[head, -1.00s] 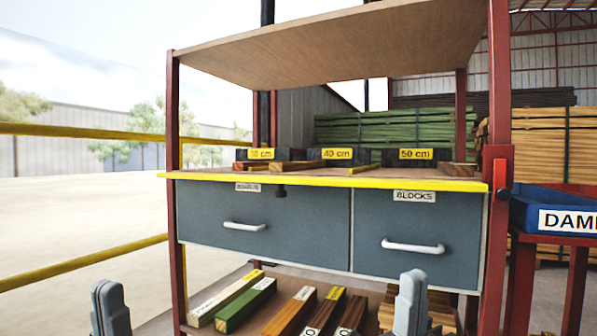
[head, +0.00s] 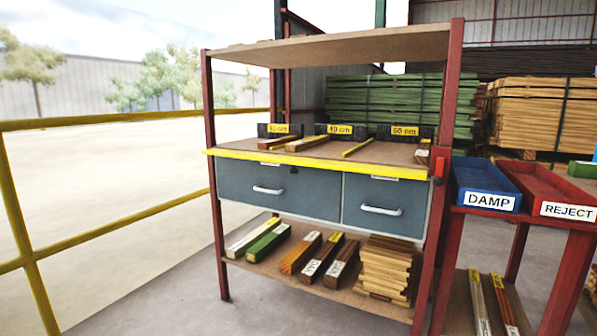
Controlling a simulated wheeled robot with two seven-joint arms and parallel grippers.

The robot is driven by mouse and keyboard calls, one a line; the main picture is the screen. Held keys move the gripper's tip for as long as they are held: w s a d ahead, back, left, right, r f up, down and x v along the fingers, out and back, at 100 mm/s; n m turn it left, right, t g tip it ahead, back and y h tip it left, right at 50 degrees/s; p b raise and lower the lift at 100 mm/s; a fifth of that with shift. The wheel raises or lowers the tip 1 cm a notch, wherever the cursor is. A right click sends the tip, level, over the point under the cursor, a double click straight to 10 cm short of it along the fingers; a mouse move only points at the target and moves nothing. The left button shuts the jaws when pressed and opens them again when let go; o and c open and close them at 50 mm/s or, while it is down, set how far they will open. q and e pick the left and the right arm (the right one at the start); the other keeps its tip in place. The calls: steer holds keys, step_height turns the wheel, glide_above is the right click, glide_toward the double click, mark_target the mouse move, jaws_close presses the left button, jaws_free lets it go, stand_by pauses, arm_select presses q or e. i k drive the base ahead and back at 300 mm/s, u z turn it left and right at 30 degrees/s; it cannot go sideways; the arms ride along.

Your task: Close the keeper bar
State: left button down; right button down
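A rack with red posts holds two grey-blue drawers, the left drawer (head: 250,188) and the right drawer (head: 372,208), each with a white handle. Both look shut. A red fitting (head: 440,164) with a dark knob sits on the right front post, beside the worktop's corner. I cannot tell whether it is the keeper bar or part of it, and I see no other clear keeper bar. A small black piece (head: 294,170) is at the top of the left drawer. Neither of my grippers is in view.
Wood pieces lie on the yellow-edged worktop (head: 380,166) and the lower shelf (head: 235,258). A blue DAMP tray (head: 486,202) and red REJECT tray (head: 568,211) stand on a red stand at right. A yellow railing (head: 120,120) runs left. Floor in front is clear.

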mark_target(417, 174)
steer(key=u, duration=0.55)
steer(key=i, duration=0.65)
steer(key=u, duration=0.65)
steer(key=i, duration=0.85)
steer(key=z, duration=0.6)
steer(key=i, duration=0.6)
steer(key=z, duration=0.4)
